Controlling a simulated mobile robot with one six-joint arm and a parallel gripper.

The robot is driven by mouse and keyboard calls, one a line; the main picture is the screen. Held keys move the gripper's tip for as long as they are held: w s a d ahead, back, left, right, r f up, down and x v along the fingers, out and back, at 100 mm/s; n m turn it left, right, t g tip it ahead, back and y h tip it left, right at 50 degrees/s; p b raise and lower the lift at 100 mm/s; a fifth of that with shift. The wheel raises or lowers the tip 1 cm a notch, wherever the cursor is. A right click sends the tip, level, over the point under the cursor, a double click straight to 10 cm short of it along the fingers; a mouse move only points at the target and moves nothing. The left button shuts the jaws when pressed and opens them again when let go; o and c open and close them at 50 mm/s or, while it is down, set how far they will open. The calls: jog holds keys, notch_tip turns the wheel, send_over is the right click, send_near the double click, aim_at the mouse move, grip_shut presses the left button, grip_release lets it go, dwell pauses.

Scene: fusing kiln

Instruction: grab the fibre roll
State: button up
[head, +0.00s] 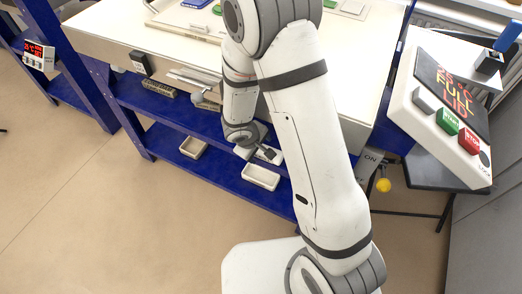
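I cannot pick out the fibre roll for certain. My arm reaches down to the blue shelf unit under the pale kiln table, and my gripper (265,151) is at its lower end, small and dark, over the lower shelf. A pale object (276,158) shows partly behind the gripper; its shape is mostly hidden, and I cannot tell whether they touch. The gripper's opening is too small to make out.
Two pale trays, left (193,147) and right (261,177), sit on the lower blue shelf (222,168). A speckled block (159,89) lies on the upper shelf. A control panel (445,110) stands at right. Open floor (90,200) lies at left.

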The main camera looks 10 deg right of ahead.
jog(key=c, duration=1)
jog(key=shift+c, duration=0.2)
jog(key=shift+r, duration=0.15)
